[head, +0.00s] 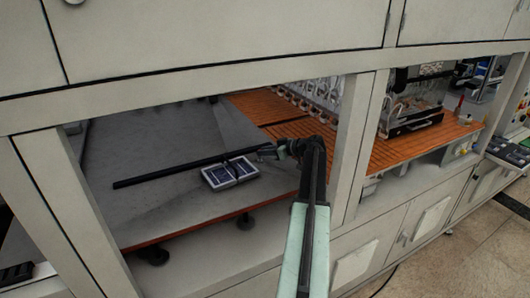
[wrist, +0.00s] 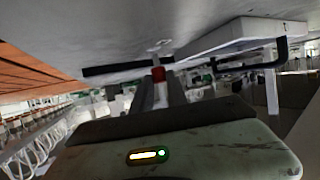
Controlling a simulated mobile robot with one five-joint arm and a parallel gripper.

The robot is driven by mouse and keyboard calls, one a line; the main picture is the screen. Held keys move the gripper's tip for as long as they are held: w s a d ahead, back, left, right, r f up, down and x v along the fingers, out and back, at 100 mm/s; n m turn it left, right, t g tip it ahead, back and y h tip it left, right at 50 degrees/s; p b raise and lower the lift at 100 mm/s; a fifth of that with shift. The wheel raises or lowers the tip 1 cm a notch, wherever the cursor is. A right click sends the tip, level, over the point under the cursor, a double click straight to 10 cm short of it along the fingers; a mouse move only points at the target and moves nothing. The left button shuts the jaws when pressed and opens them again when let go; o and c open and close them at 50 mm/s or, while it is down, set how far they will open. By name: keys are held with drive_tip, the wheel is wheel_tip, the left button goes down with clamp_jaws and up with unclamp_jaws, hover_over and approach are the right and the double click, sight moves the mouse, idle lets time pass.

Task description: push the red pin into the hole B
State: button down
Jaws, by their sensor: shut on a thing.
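My gripper (head: 266,150) reaches in over the grey table, just right of a light block with two dark blue panels (head: 230,173). In the wrist view my gripper (wrist: 158,82) is shut on the red pin (wrist: 158,74), which shows as a short red piece between the fingertips. The pin cannot be made out in the head view. A pale block (wrist: 240,36) shows at the upper right of the wrist view, probably the same one. Hole B cannot be picked out; the panel markings are too small to read.
A long dark bar (head: 165,173) lies left of my gripper, behind the block. The grey table (head: 150,215) is mostly bare. Frame posts (head: 350,150) stand right of my arm. Orange slatted decking (head: 400,148) lies beyond, with a machine (head: 412,108).

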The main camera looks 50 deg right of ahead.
drive_tip(key=shift+f+b, duration=1.25)
drive_tip(key=shift+f, duration=0.1)
drive_tip(key=c, duration=1.2)
unclamp_jaws()
drive_tip(key=shift+c, duration=0.2)
wheel_tip(320, 180, up, 5)
drive_tip(key=p, duration=0.5)
drive_tip(key=shift+r, duration=0.1)
drive_tip(key=shift+s+a+f+b, duration=0.25)
drive_tip(key=shift+s+a+f, duration=0.1)
drive_tip(key=shift+s+a, duration=0.25)
drive_tip(key=shift+s+a+f+b, duration=0.3)
drive_tip(key=shift+s+a, duration=0.2)
drive_tip(key=shift+a, duration=0.1)
drive_tip(key=s+a, duration=0.6)
drive_tip(key=s+a+r+p, duration=0.1)
drive_tip(key=s+a, duration=0.2)
drive_tip(key=shift+s+r, duration=0.1)
